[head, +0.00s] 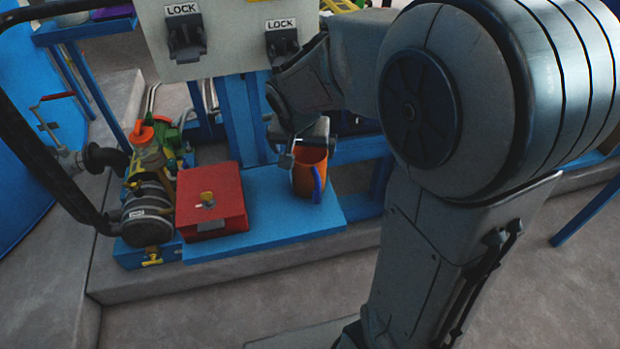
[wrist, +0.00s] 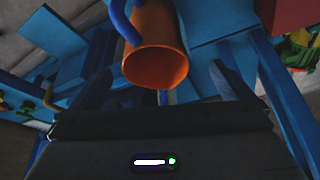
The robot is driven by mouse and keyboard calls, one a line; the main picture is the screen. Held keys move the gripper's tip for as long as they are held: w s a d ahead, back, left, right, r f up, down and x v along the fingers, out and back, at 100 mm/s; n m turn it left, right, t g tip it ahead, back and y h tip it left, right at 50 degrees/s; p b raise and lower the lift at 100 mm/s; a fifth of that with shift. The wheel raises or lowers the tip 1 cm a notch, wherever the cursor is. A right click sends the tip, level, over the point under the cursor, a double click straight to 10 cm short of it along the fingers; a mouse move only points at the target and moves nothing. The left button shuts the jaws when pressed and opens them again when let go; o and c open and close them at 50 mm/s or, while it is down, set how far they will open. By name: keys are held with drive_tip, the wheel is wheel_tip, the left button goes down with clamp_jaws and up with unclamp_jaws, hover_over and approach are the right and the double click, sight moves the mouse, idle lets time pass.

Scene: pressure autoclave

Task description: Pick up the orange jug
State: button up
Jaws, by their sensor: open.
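The orange jug (head: 308,174) with a blue handle stands upright on a blue platform (head: 270,215) in the head view. Its open top faces up and its handle is toward the camera. My gripper (head: 303,150) is at the jug's rim, its far parts partly hidden by my arm. In the wrist view the jug (wrist: 155,45) lies just ahead, its open mouth toward the camera. My gripper (wrist: 162,92) is open there, with a finger to each side of the jug's mouth. I cannot tell whether the fingers touch it.
A pump with a green and orange top (head: 148,215) stands further left. A white panel (head: 228,38) with two LOCK latches is above, and blue posts stand behind. The platform's front is clear.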

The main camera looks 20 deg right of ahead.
sight(311, 176)
drive_tip(key=x, duration=0.2)
drive_tip(key=b+x, duration=0.1)
drive_tip(key=x, duration=0.2)
drive_tip(key=b+x, duration=0.1)
drive_tip(key=x, duration=0.2)
drive_tip(key=shift+s+d+f, duration=0.2)
drive_tip(key=shift+d, duration=0.1)
drive_tip(key=c, duration=1.1)
